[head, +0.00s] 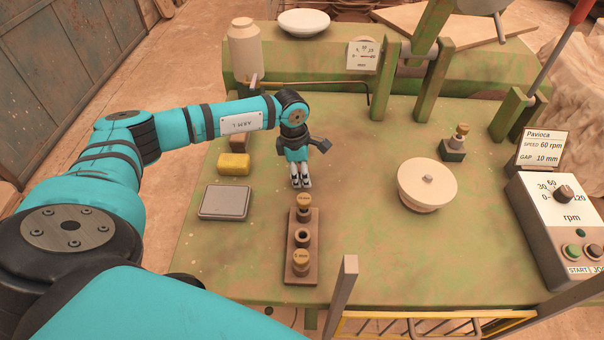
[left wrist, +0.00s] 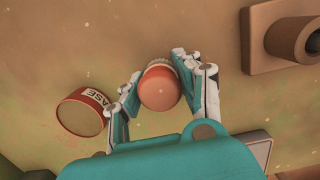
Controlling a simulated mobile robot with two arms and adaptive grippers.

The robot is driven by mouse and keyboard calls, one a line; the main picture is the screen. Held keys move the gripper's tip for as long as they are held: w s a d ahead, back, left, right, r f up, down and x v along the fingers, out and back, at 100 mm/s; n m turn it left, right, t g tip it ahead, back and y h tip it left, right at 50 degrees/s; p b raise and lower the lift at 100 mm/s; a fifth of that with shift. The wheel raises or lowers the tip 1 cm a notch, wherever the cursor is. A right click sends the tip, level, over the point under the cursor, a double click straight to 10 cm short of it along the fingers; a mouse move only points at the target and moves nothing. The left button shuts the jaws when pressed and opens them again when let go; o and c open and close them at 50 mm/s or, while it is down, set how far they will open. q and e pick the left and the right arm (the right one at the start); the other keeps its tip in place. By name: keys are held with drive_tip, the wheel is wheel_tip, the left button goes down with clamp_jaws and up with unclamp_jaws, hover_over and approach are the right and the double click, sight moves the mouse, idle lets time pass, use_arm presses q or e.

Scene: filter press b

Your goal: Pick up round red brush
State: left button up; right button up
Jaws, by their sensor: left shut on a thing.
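The round red brush (left wrist: 160,90) is between the fingers of my left gripper (left wrist: 157,70) in the left wrist view. It has a smooth orange-red rounded top and a rim of pale bristles. The fingers press on it from both sides. In the head view my left gripper (head: 300,183) points down over the green table, just behind the brown gauge block (head: 303,272). The brush cannot be made out there, hidden by the gripper. I cannot tell whether the brush touches the table. My right gripper is not in view.
A red tin (left wrist: 84,112) lettered "ASE" stands close beside the left fingers. Table between gripper and pot is clear.

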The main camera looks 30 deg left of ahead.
use_arm(q)
wheel_tip(320, 180, up, 10)
drive_tip(key=shift+r+b, duration=0.1)
drive_tip(key=shift+b, duration=0.75)
drive_tip(key=o, duration=0.5)
drive_tip(key=c, duration=0.4)
